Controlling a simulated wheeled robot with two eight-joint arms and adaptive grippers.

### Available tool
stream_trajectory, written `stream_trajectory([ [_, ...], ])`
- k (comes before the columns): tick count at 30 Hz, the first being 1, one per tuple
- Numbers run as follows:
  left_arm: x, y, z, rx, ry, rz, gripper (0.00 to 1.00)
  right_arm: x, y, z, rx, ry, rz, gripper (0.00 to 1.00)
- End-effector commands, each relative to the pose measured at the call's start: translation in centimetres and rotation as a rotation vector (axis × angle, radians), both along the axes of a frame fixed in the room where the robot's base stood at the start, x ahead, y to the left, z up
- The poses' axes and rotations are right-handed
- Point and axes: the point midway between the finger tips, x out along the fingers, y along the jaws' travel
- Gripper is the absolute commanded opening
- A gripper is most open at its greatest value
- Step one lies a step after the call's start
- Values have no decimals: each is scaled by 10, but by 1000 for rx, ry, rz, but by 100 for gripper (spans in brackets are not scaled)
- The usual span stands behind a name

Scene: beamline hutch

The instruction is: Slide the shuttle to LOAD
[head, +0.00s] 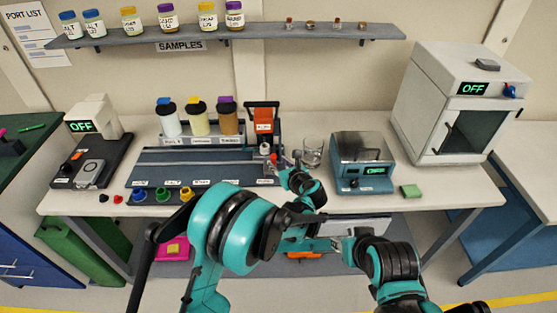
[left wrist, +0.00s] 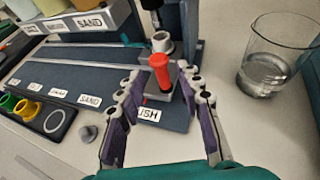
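The shuttle (head: 265,150) is at the right end of the dark rail bed (head: 190,160), below a red-orange unit. In the left wrist view the shuttle (left wrist: 153,88) carries a small metal cup (left wrist: 162,42) and an upright red handle (left wrist: 160,72). The label in front of it ends in "USH". My left gripper (head: 281,168) is at the shuttle's near side. In the left wrist view its open fingers (left wrist: 165,110) stand either side of the red handle, with gaps visible. My right arm is low at right; its gripper cannot be made out clearly. I cannot read a LOAD label.
A glass beaker (head: 312,150) stands close right of the shuttle, beside a blue-grey device (head: 362,160). Three jars (head: 198,120) stand behind the rail. A grey peg (left wrist: 87,133) stands left of my left fingers.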

Motion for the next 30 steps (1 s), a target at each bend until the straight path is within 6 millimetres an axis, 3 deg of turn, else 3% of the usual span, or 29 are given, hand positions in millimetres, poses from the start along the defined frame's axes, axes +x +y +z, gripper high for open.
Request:
stream_trajectory([
  [9, 39, 16, -18, -3, 1, 2, 36, 0, 0, -11, 0, 0, 0, 37],
  [19, 43, 18, -19, -4, 1, 0, 36, 0, 0, -11, 0, 0, 0, 37],
  [20, 43, 18, -19, -4, 1, 0, 33, 0, 0, -11, 0, 0, 0, 37],
  [24, 43, 18, -19, -3, 1, 1, 0, 0, 0, -11, 0, 0, 0, 37],
  [30, 43, 18, -19, -3, 1, 1, 0, 0, 0, -11, 0, 0, 0, 37],
])
